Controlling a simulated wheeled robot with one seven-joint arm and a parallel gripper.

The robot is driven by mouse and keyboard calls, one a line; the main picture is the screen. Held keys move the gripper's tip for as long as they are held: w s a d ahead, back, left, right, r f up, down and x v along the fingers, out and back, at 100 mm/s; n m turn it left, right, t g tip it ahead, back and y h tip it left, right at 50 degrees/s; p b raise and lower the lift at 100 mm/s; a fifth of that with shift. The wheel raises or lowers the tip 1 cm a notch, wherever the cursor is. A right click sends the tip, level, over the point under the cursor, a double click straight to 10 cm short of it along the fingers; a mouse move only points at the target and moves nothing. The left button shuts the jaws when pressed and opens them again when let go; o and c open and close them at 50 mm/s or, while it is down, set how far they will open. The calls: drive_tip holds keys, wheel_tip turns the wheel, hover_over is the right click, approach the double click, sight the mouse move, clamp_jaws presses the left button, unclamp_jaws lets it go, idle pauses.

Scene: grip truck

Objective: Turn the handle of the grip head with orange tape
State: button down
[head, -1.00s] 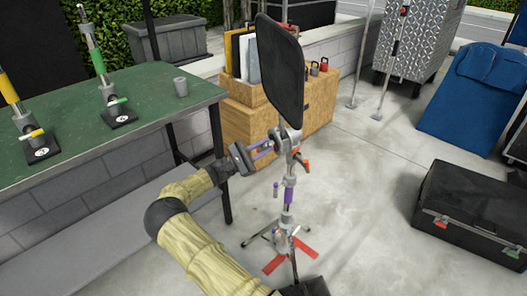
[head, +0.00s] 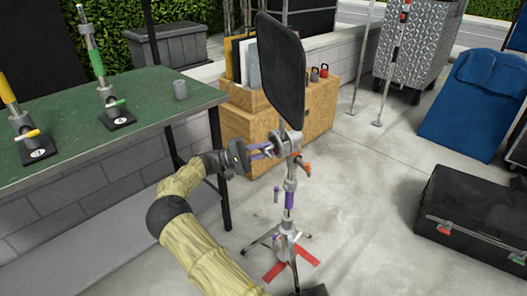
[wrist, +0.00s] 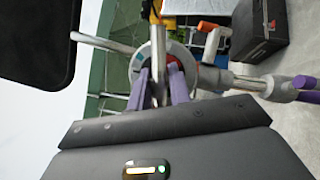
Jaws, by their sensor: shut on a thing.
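The grip head (head: 284,147) sits on top of a metal stand with purple bands (head: 289,195), and a black flag (head: 281,70) stands above it. Orange shows on a short handle (head: 305,166) at its right side; an orange-ended piece also shows behind the head in the wrist view (wrist: 213,28). My gripper (head: 264,151) reaches the head from the left. In the wrist view, its purple fingers (wrist: 160,76) are shut on a grey metal handle (wrist: 157,88) in front of the round, red-and-teal-marked disc. The fingers partly hide the disc.
A wooden crate (head: 236,125) stands behind the stand. A black case (head: 470,220) lies at right. Concrete floor is clear between stand and case.

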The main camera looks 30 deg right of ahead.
idle(0.3)
drive_tip(key=c, duration=1.3)
unclamp_jaws()
